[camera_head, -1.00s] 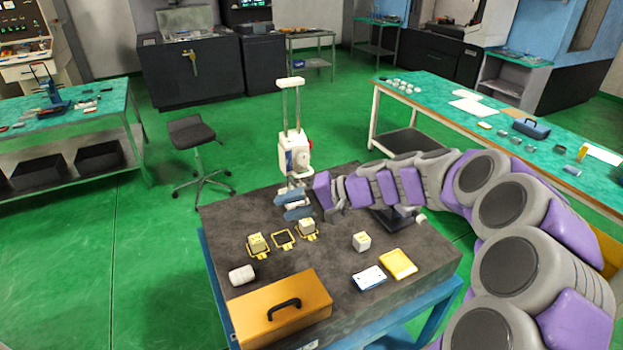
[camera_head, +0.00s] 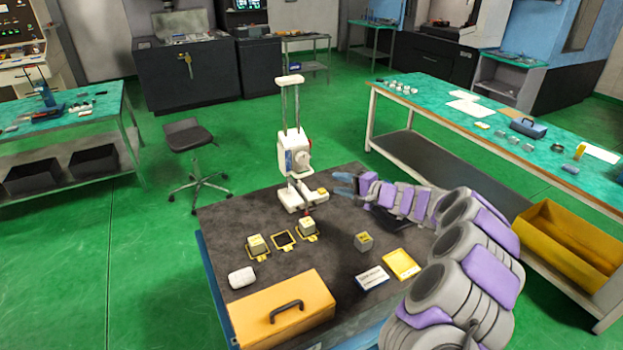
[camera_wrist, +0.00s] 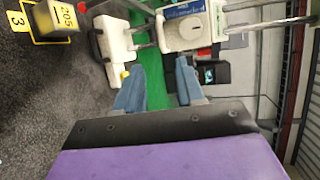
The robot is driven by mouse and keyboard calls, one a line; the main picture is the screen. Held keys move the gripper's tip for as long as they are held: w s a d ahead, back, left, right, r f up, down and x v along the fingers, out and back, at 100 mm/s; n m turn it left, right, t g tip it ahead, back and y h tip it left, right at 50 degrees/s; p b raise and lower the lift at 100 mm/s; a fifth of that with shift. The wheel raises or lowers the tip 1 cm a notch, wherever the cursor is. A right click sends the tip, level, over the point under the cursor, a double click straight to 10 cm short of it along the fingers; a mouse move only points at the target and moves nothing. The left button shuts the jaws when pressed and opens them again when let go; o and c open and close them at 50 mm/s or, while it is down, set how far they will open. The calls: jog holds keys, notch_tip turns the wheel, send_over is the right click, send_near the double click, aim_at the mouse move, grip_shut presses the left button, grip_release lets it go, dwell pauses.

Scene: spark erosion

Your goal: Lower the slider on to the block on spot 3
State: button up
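The white height gauge stands on the dark table, with its slider (camera_head: 294,155) partway up two upright rods. The slider carries a blue-marked face and a round knob, and also shows in the wrist view (camera_wrist: 192,28). The block on spot 3 (camera_head: 307,227) sits on a yellow-framed mat near the gauge's foot; in the wrist view the block (camera_wrist: 60,18) lies top left beside a "3" label. A red tip shows just above this block; I cannot tell whether they touch. My gripper (camera_head: 345,184) is open and empty, right of the gauge, its blue fingers (camera_wrist: 158,66) apart.
Another block (camera_head: 257,244) stands on the left mat; the middle mat (camera_head: 284,240) is empty. A loose block (camera_head: 363,241), yellow tray (camera_head: 402,264), white card (camera_head: 371,278), white rounded piece (camera_head: 241,278) and orange case (camera_head: 283,312) occupy the front of the table.

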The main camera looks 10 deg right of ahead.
aim_at(307, 175)
jog(key=b+x, duration=0.1)
jog(key=x, duration=1.1)
jog(key=shift+a, duration=0.1)
jog(key=shift+c, duration=0.2)
grip_shut()
